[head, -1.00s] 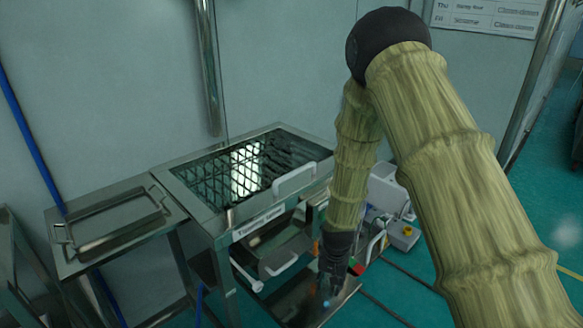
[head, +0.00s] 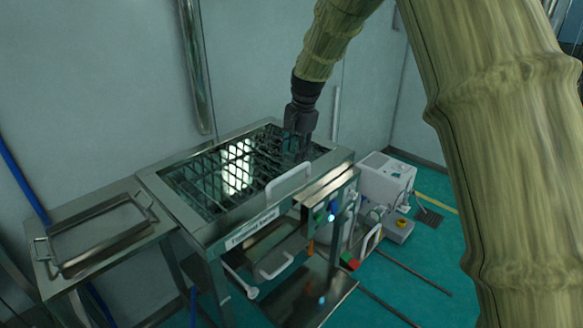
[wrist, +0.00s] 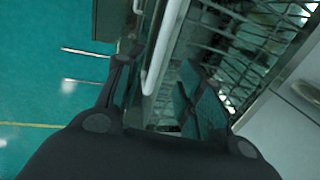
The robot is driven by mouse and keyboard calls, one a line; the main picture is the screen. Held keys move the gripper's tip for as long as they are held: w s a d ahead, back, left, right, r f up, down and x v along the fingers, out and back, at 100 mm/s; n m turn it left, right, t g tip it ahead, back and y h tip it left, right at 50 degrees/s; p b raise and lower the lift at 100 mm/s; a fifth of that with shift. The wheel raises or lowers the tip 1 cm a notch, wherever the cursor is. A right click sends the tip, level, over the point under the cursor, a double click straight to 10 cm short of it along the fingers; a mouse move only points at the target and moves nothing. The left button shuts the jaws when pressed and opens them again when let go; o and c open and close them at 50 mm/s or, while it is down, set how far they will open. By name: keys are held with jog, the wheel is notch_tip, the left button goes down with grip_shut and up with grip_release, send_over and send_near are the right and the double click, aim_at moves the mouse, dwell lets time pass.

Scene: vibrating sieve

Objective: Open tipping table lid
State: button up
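The tipping table (head: 215,236) is a steel stand with a dark, see-through grid lid (head: 205,178) on top, lying flat and closed. A pale handle (head: 288,184) stands at the lid's front edge. My gripper (head: 302,158) points down near the lid's right end, behind the handle in the head view. In the wrist view my gripper (wrist: 158,75) has its fingers apart, and the pale handle bar (wrist: 163,48) runs between them. The grid (wrist: 250,45) lies to the right there. I cannot tell whether either finger touches the bar.
A steel side table with a shallow tray (head: 62,266) stands at the left. A lower drawer with a pale handle (head: 277,266) is under the lid. A white machine (head: 386,180) stands on the floor at the right. Walls are close behind.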

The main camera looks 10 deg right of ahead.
aim_at(292, 172)
jog(key=f, duration=0.5)
jog(key=w+f+p, duration=0.1)
jog(key=f, duration=0.1)
jog(key=shift+w+a+f, duration=0.1)
jog(key=shift+a+f, duration=0.25)
jog(key=shift+f, duration=0.05)
grip_shut()
